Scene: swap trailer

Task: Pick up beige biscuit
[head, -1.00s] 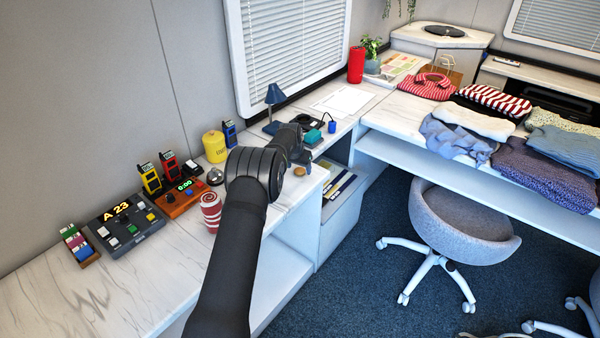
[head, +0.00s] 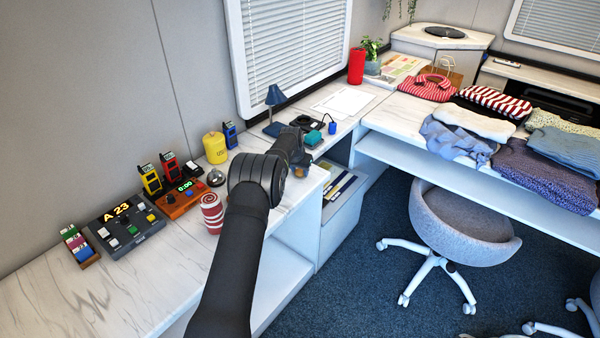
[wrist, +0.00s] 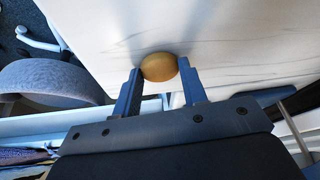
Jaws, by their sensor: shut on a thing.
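The beige biscuit (wrist: 159,67) is a small, round, tan piece. In the wrist view it sits between the two blue fingertips of my gripper (wrist: 158,84), which are shut on it. In the head view my gripper (head: 300,165) is over the counter near its front edge, and the biscuit (head: 301,172) is mostly hidden by it. I cannot tell whether the biscuit touches the marble-patterned counter (head: 150,285) or is just above it.
A teal block (head: 313,137), a blue lamp (head: 275,105) and a small blue bottle (head: 332,128) stand just beyond my gripper. A grey chair (head: 465,245) is at the right.

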